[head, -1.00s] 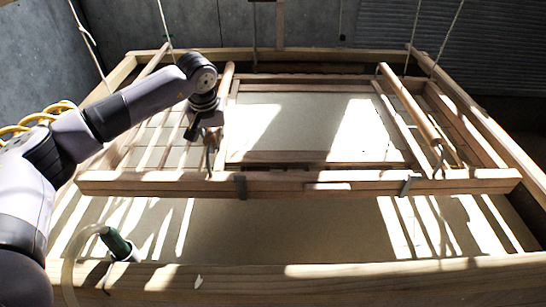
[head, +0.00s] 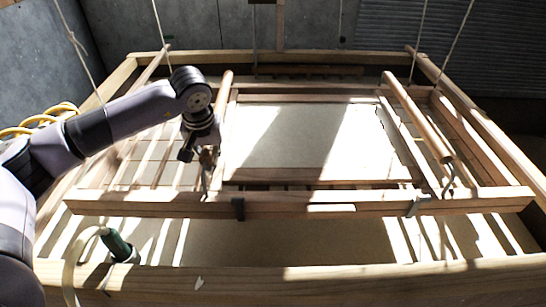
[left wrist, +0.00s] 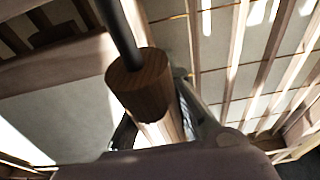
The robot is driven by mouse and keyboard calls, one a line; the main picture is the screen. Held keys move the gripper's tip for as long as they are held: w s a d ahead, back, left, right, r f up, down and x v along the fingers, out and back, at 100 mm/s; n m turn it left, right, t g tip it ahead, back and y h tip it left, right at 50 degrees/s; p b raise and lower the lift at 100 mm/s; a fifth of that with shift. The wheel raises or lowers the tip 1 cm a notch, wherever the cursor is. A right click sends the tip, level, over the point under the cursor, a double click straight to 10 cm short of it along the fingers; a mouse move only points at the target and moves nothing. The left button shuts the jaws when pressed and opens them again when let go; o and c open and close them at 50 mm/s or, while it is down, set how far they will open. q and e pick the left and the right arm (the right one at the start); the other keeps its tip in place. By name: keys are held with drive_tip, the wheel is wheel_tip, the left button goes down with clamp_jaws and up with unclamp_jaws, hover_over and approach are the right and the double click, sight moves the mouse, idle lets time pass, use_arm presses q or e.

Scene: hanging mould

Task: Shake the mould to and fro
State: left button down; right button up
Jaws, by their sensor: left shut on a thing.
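The mould (head: 330,203) is a wooden slatted frame hung on ropes over a large wooden vat (head: 380,273). A pale panel (head: 285,140) lies in its middle. A round wooden handle bar (head: 226,88) runs along the left part of the mould and another handle bar (head: 418,118) along the right. My left gripper (head: 207,153) is shut on the near end of the left handle bar. In the left wrist view the bar's round wooden end (left wrist: 141,84) shows close up, between the partly hidden fingers. My right gripper is in neither view.
A pale hose with a green fitting (head: 118,247) hangs over the vat's front left rim. Ropes (head: 451,45) run up at the sides. The mould's front bar is near the vat's front rim.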

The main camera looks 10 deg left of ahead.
use_arm(q)
drive_tip(key=shift+f, duration=0.1)
drive_tip(key=shift+w, duration=0.35)
drive_tip(key=w, duration=0.2)
drive_tip(key=w+a, duration=0.1)
drive_tip(key=w, duration=0.1)
drive_tip(key=w+a, duration=0.1)
drive_tip(key=w, duration=0.2)
drive_tip(key=shift+w+b, duration=0.1)
drive_tip(key=shift+b, duration=0.2)
drive_tip(key=shift+s, duration=0.2)
drive_tip(key=s, duration=0.2)
drive_tip(key=s+d, duration=0.1)
drive_tip(key=s, duration=0.2)
drive_tip(key=s+d, duration=0.1)
drive_tip(key=s, duration=0.1)
drive_tip(key=shift+s, duration=0.3)
drive_tip(key=shift+w, duration=0.1)
